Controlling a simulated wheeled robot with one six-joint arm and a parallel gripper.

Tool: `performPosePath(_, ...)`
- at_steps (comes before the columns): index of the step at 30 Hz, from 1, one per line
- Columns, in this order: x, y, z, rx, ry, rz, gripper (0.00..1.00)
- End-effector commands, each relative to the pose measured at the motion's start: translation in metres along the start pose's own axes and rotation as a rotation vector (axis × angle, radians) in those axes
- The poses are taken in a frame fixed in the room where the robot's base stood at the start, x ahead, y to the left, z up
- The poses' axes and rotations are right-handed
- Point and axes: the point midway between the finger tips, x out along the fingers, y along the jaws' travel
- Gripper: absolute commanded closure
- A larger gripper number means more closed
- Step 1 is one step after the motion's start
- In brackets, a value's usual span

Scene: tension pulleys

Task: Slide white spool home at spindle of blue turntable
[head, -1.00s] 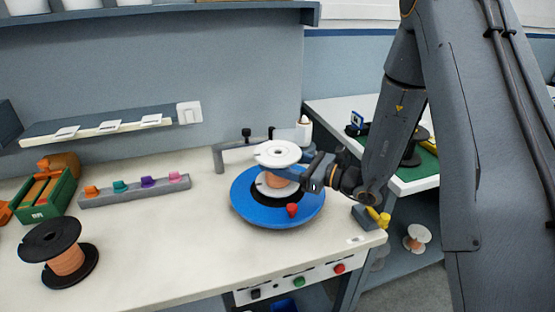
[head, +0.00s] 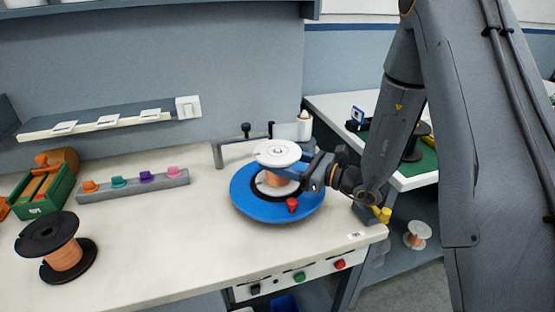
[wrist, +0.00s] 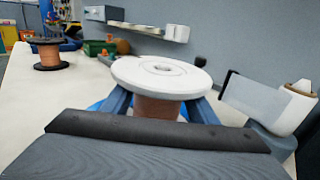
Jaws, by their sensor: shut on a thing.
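The white spool (head: 278,152), wound with copper wire, stands upright over the middle of the blue turntable (head: 243,200) in the head view. My gripper (head: 284,172) is shut on the spool's wound core, below its top flange. In the wrist view the white spool (wrist: 162,76) sits upright between my two blue fingers (wrist: 160,108). The spindle is hidden by the spool. I cannot tell whether the lower flange rests on the turntable. A red knob (head: 292,205) stands on the turntable's front part.
A black spool (head: 62,257) stands at the bench's left front. A rail with coloured knobs (head: 133,184) and a green box (head: 45,195) lie further back. A grey bracket arm (head: 236,150) stands behind the turntable.

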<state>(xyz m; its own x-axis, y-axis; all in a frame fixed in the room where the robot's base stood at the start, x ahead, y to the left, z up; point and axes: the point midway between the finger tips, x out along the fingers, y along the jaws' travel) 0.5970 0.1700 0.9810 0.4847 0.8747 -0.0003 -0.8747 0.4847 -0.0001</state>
Motion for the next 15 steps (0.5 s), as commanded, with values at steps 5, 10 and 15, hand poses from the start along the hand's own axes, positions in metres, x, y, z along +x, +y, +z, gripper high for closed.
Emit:
performPosePath(5,0.0001,-0.0003,-0.0035,-0.001,-0.002,0.000,0.91)
performPosePath(10,0.0001,-0.0003,-0.0031,-0.001,-0.002,0.000,0.91)
performPosePath(15,0.0001,-0.0003,-0.0041,-0.001,-0.002,0.000,0.91)
